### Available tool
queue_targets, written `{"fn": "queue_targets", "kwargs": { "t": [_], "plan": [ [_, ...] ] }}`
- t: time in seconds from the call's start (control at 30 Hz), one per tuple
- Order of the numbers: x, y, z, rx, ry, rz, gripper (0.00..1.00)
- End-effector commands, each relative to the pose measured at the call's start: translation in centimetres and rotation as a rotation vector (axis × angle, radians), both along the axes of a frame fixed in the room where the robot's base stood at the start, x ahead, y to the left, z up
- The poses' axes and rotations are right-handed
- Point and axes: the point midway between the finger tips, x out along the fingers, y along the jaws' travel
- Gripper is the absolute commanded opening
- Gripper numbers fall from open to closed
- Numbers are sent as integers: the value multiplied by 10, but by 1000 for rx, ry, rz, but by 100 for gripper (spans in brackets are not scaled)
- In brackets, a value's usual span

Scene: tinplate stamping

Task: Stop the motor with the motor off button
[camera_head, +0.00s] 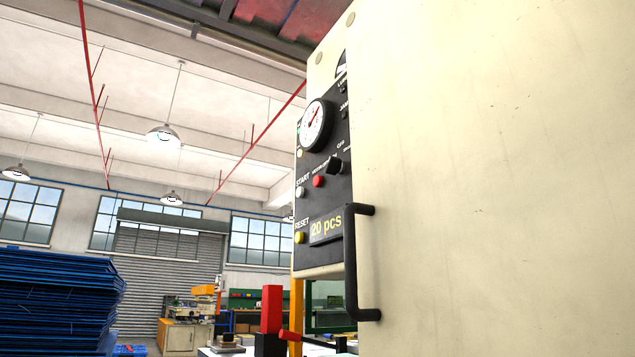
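A black control panel (325,222) is on the side of a large cream machine cabinet (490,180) and is seen at a steep angle. A red button (318,181) sits in its middle; the small label above it is too foreshortened to read surely. A black rotary knob (335,166) is just right of and above the red button. A white button (299,191) is under the word START, and a yellow button (299,238) is under RESET. No button is visibly marked as motor off. My gripper is not in view.
A black handle (351,265) stands out from the cabinet beside the panel. A round gauge (316,125) and a "20 pcs" plate (326,228) are on the panel. A red upright block (271,309) stands below. Stacked blue sheets or crates (55,300) are at the left.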

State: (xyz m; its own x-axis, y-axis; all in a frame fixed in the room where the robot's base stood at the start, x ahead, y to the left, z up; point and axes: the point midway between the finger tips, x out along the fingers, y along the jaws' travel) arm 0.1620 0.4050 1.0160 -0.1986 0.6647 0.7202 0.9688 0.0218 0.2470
Motion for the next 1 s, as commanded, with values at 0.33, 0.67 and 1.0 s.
{"fn": "queue_targets", "kwargs": {
  "t": [0.33,0.67,1.0],
  "plan": [
    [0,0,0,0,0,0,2],
    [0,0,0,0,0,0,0],
    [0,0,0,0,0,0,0]
  ]
}}
